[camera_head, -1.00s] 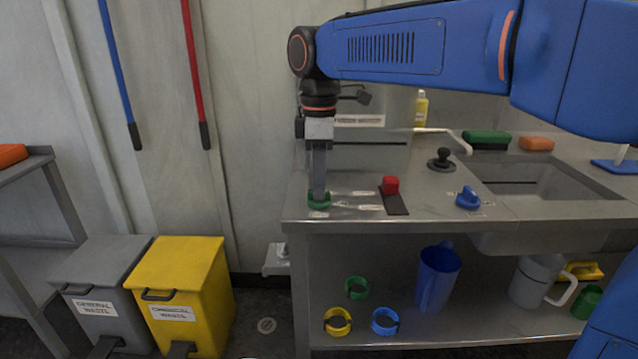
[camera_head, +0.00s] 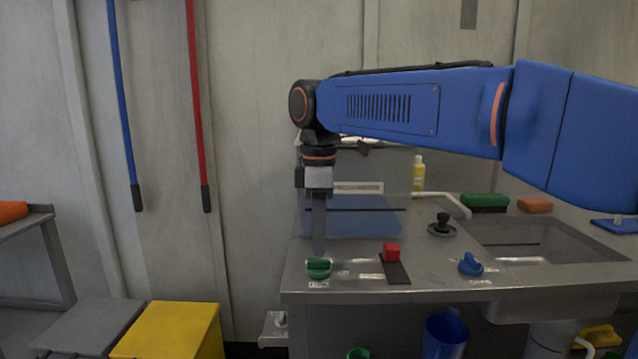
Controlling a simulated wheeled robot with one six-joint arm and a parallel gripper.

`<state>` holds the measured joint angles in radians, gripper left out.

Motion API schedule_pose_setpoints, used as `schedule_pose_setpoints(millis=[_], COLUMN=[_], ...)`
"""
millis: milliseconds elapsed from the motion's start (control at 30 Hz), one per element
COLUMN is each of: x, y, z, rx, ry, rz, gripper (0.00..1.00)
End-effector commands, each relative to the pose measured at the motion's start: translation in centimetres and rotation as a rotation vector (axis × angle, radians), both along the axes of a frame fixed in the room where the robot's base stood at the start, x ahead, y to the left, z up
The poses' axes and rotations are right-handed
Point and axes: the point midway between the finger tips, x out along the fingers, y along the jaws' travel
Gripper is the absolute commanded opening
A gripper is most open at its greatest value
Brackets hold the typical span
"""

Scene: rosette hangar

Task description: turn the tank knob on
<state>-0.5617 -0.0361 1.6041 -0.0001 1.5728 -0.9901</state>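A green knob (camera_head: 319,268) sits at the front left of the steel counter (camera_head: 345,290), its bar handle lying roughly left to right, with a small label in front. A blue knob (camera_head: 471,264) sits further right near the front edge, its handle angled. The labels are too small to read, so I cannot tell by name which knob is the tank knob. My gripper (camera_head: 319,250) points down just above and behind the green knob, seemingly clear of it. Its fingers show as one narrow grey column, so their opening is hidden.
A black knob (camera_head: 442,225), a faucet (camera_head: 445,201) and a sink (camera_head: 550,240) lie behind and right. A yellow bin (camera_head: 170,330) stands on the floor at left.

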Motion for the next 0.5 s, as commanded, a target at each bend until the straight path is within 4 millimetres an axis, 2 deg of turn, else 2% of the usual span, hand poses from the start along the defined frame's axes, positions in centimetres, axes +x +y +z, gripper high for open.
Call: schedule_pose_setpoints(millis=[100,500], x=[0.0,0.1], y=[0.0,0.0], z=[2.5,10.2], rx=[0.001,0.001], ry=[-0.001,-0.002], rz=[0.000,0.000], gripper=[0.30,0.30])
